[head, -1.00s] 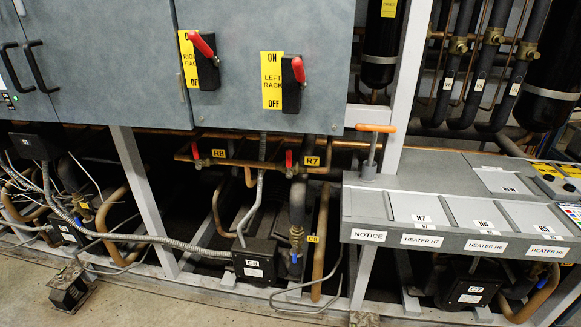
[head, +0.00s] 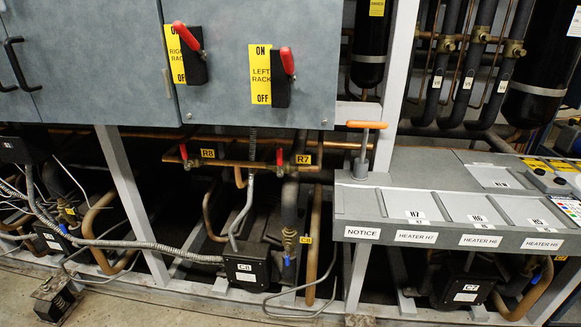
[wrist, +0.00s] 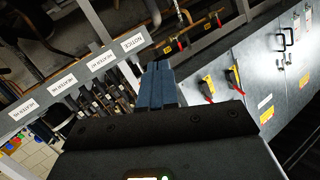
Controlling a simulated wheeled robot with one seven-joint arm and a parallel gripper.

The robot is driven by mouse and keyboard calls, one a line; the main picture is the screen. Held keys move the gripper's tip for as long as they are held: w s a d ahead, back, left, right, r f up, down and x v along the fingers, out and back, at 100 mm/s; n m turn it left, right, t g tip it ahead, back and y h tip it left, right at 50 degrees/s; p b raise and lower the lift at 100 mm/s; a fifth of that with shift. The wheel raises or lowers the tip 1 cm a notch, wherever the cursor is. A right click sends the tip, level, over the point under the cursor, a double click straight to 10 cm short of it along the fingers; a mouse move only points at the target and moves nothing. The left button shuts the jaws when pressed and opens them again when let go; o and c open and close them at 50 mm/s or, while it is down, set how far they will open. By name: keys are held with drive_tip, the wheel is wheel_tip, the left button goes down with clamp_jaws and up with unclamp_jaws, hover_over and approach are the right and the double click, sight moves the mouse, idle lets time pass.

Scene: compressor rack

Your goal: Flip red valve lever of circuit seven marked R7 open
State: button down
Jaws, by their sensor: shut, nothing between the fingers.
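The red R7 valve lever (head: 280,157) points upright on the copper pipe below the grey cabinet, just left of its yellow R7 label (head: 303,159). A similar red lever (head: 184,152) stands to the left by the yellow R8 label (head: 208,153). My gripper (wrist: 158,70) shows in the wrist view with its blue fingers together and nothing between them. It is apart from the levers. The wrist view is strongly tilted; the pipe with small red and yellow parts (wrist: 180,44) lies beyond the fingertips, too small to read. My gripper is not in the head view.
Red-handled rack switches (head: 287,62) are on the cabinet (head: 225,100) above. An orange T-handle (head: 366,125) and the grey heater panel (head: 390,205) stand to the right of R7. A black C8 box (head: 245,268) and conduits are below. Some floor (head: 110,305) is clear in front.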

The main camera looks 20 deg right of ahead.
drive_tip(key=w+d+f+m+b, duration=0.1)
drive_tip(key=w+m+b, duration=0.1)
drive_tip(key=w, duration=0.6)
drive_tip(key=w+d+f+m+t+b, duration=0.1)
drive_tip(key=w+d+f+m, duration=0.15)
drive_tip(key=w, duration=0.45)
drive_tip(key=w+d+m+b, duration=0.1)
drive_tip(key=w+m+b, duration=0.15)
drive_tip(key=w, duration=0.55)
drive_tip(key=w+d+r+m+y+b, duration=0.1)
drive_tip(key=w+r+m+b, duration=0.1)
drive_tip(key=w+r, duration=0.3)
drive_tip(key=w+d+r+m+t+b, duration=0.1)
drive_tip(key=w+r+m, duration=0.3)
drive_tip(key=w, duration=1)
wheel_tip(320, 180, up, 3)
drive_tip(key=shift+w+f+t+y+b, duration=0.2)
drive_tip(key=shift+t+y+b, duration=0.15)
drive_tip(key=shift+b, duration=0.35)
drive_tip(key=shift+d, duration=0.1)
approach(280, 162)
drive_tip(key=w+d+r, duration=0.2)
drive_tip(key=w+d, duration=0.2)
drive_tip(key=w, duration=0.1)
drive_tip(key=w+a, duration=0.1)
drive_tip(key=w+a+p, duration=0.1)
drive_tip(key=shift+a+f, duration=0.15)
drive_tip(key=shift+a, duration=0.2)
